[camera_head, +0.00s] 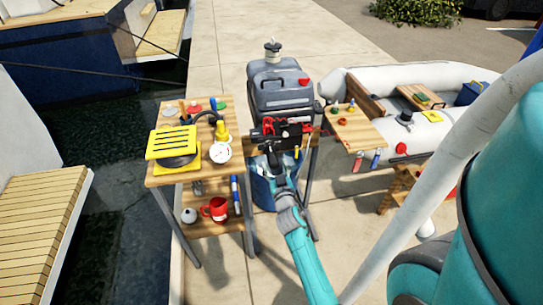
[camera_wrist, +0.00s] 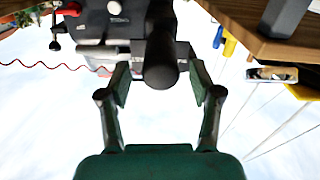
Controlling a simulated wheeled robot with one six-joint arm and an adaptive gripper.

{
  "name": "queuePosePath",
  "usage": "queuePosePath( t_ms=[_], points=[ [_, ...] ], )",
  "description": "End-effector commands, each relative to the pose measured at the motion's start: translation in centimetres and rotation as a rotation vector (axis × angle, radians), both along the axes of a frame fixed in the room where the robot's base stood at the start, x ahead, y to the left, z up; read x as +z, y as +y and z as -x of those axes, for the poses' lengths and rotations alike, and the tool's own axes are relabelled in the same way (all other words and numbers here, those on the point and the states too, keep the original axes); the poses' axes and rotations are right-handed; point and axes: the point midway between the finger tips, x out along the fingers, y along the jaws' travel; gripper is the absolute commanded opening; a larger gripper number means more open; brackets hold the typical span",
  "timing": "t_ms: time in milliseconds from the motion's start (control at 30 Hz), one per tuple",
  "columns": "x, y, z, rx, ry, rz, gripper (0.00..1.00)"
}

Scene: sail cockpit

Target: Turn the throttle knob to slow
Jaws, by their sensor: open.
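The grey outboard motor (camera_head: 282,85) stands upright in the middle of the head view. Its underside and front (camera_wrist: 112,22) fill the top of the wrist view, with a small silver round part (camera_wrist: 114,7). A thick black bar with a rounded end (camera_wrist: 160,65), perhaps the tiller grip with the throttle knob, points at the wrist camera. My gripper (camera_wrist: 160,85) is open, with one finger on each side of this bar and a gap showing at both sides. In the head view my gripper (camera_head: 270,150) is in front of the motor and hides the bar. No slow mark is readable.
A red coiled cord (camera_wrist: 40,66) hangs at left in the wrist view. A wooden table (camera_head: 160,180) with a yellow slatted item (camera_head: 172,143) stands left of the motor. A wooden board (camera_head: 357,133) and a grey inflatable boat (camera_head: 445,80) are at right.

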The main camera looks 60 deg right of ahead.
Motion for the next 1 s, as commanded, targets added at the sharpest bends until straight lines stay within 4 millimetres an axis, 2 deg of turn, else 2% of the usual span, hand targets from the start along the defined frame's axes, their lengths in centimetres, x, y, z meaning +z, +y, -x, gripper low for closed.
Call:
queuePosePath(
  t_ms=[100,333,767,800,833,1000],
  points=[
    [0.0,-1.6,-1.4,0.000,-0.001,0.000,0.64],
    [0.0,-3.7,-3.2,0.001,0.000,0.000,0.64],
    [0.0,-4.5,-3.9,0.001,0.001,-0.001,0.64],
    [0.0,-4.5,-3.9,0.001,0.001,-0.001,0.61],
    [0.0,-4.5,-3.9,0.001,0.001,-0.001,0.54],
    [0.0,-4.4,-3.8,0.001,0.000,0.000,0.12]
  ],
)
